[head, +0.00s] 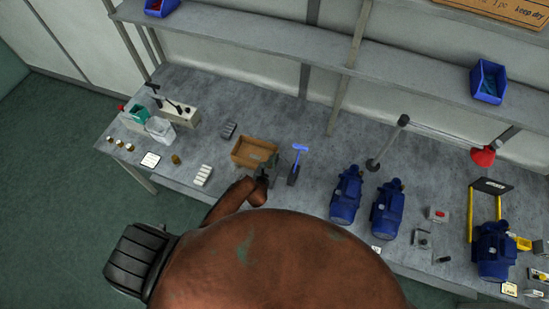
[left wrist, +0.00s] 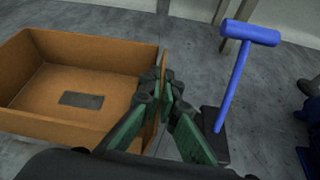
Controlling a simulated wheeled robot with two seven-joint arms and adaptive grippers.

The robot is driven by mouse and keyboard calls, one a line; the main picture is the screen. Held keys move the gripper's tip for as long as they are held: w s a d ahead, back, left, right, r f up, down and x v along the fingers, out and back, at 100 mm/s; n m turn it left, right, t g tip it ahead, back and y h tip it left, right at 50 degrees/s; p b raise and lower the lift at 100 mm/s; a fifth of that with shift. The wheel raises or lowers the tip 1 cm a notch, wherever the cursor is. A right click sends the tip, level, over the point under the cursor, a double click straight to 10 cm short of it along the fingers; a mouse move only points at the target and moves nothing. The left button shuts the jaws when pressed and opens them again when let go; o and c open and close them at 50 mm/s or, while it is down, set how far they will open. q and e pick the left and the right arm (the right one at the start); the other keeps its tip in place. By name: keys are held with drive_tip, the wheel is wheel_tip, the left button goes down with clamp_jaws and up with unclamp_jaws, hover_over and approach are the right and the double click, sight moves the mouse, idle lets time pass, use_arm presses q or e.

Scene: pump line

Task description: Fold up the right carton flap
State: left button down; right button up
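The open brown carton (head: 253,153) stands on the grey bench in the head view. In the left wrist view the carton (left wrist: 75,125) fills the left side, with a small dark patch on its floor. The right carton flap (left wrist: 164,62) shows nearly edge-on and about upright beside the carton's right wall. My left gripper (left wrist: 161,88) has its green fingers on both sides of this flap, with the dark tips closed against it. In the head view the left gripper (head: 267,170) is at the carton's right side and hides the flap there. My right gripper is not in view.
A blue T-handled tool (head: 298,160) stands in a dark holder close to the right of my left gripper; it also shows in the left wrist view (left wrist: 238,70). Blue pumps (head: 346,194) stand farther right. A white strip-like block (head: 202,175) lies left of the carton.

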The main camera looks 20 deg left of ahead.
use_arm(q)
drive_tip(key=c, duration=2.7)
unclamp_jaws()
drive_tip(key=shift+s+f, duration=0.1)
drive_tip(key=shift+o, duration=1.1)
drive_tip(key=v, duration=1.2)
